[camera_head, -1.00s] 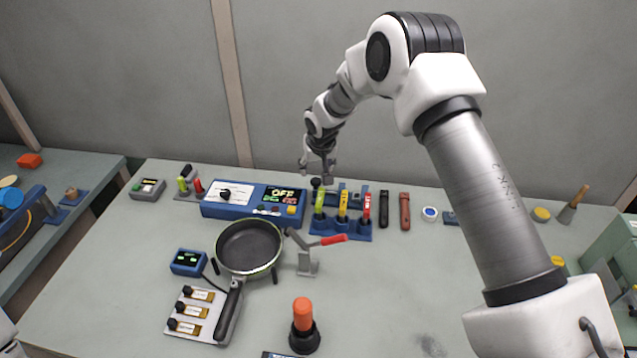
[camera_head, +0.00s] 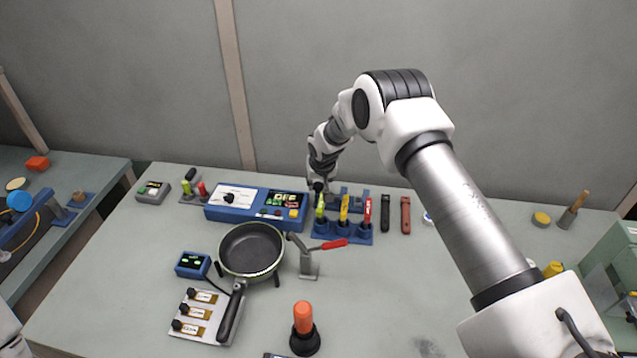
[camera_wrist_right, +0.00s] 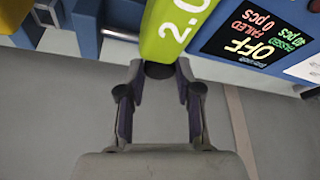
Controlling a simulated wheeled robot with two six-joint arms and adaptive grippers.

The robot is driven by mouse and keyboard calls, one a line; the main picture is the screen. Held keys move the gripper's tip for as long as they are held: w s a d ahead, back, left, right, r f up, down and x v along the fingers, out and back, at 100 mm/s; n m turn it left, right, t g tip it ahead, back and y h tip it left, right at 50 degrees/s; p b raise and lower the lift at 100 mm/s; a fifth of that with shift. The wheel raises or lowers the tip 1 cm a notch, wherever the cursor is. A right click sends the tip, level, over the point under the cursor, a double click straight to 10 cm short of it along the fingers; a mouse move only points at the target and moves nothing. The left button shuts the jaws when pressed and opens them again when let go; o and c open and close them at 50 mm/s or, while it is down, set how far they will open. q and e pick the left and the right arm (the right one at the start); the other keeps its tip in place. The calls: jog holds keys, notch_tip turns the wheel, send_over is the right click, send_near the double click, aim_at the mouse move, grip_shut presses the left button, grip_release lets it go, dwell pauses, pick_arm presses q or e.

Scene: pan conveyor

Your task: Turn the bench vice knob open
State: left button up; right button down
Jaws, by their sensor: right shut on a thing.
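The blue bench vice (camera_head: 358,192) stands behind the screwdriver rack, beside the control box, and is partly hidden by the handles. Its small black knob (camera_head: 318,187) is at its left end. My right gripper (camera_head: 319,182) is down at the knob. In the right wrist view my right gripper (camera_wrist_right: 160,88) has its two fingers closed in around the black knob (camera_wrist_right: 158,70). The green screwdriver handle (camera_wrist_right: 172,30) hides part of the knob there. My left gripper is out of view.
The rack (camera_head: 343,233) with green, yellow and red handles stands just in front of the vice. The blue control box (camera_head: 258,204) with an OFF display is on the left. A pan (camera_head: 251,250) and a red-handled clamp (camera_head: 310,262) lie nearer. The right of the bench has free room.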

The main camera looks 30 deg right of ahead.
jog(key=shift+f+b, duration=0.2)
jog(key=shift+b, duration=0.25)
jog(key=n+b, duration=0.2)
jog(key=b, duration=0.1)
jog(key=n+y+b, duration=0.1)
jog(key=b, duration=0.2)
jog(key=shift+d+f+n+y, duration=0.15)
jog(key=shift+f+n+y, duration=0.15)
jog(key=shift+f+n, duration=0.1)
jog(key=shift+r+n+b, duration=0.4)
jog(key=shift+b, duration=0.2)
jog(key=shift+r, duration=0.15)
jog(key=c, duration=0.8)
grip_release()
jog(key=shift+o, duration=0.2)
jog(key=v, duration=1.1)
jog(key=shift+d+r, duration=0.15)
jog(key=shift+r, duration=0.2)
jog(key=shift+s, duration=0.2)
